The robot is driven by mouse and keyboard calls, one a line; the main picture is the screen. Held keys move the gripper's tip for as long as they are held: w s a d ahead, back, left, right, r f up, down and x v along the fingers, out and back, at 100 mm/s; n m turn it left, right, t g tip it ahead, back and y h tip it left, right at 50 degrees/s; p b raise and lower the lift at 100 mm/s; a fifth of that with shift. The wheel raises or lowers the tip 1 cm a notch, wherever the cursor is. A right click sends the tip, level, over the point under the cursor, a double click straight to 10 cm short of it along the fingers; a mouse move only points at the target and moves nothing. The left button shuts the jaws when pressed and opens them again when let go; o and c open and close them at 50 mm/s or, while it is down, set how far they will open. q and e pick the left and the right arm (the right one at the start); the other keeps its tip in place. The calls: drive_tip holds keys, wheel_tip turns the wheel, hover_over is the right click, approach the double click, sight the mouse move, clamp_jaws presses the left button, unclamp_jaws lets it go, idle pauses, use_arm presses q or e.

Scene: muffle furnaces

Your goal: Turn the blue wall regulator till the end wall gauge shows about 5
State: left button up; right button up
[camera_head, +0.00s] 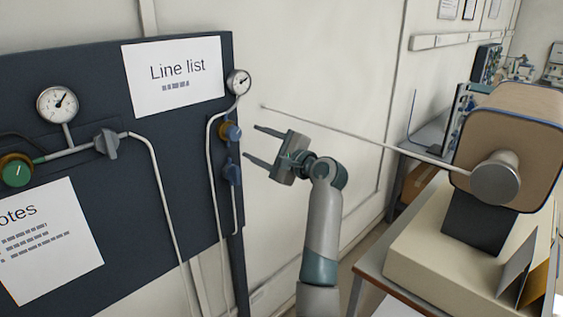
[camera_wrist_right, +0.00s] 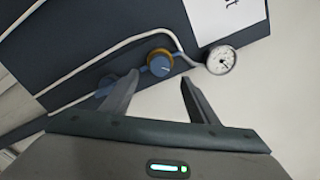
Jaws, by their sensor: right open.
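The blue wall regulator (camera_head: 232,132) is a round blue knob with a yellow-brown collar on the right edge of the dark wall panel. It also shows in the right wrist view (camera_wrist_right: 161,66), ahead of the gap between the fingers. The end wall gauge (camera_head: 239,82) is a small white dial above it; it also shows in the right wrist view (camera_wrist_right: 220,60). Its numbers are too small to read. My right gripper (camera_head: 251,144) is open and empty, to the right of the regulator, fingers pointing at the panel; they appear apart from the knob. My left gripper is not in view.
A blue valve handle (camera_head: 232,172) sits just below the regulator. A larger gauge (camera_head: 57,104), a grey handle (camera_head: 106,143) and a green knob (camera_head: 16,171) are farther left on the panel. A bench with a beige-brown device (camera_head: 509,125) and its long thin rod stands at right.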

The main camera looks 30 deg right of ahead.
drive_tip(key=b+v, duration=0.3)
drive_tip(key=v, duration=0.6)
idle(1.5)
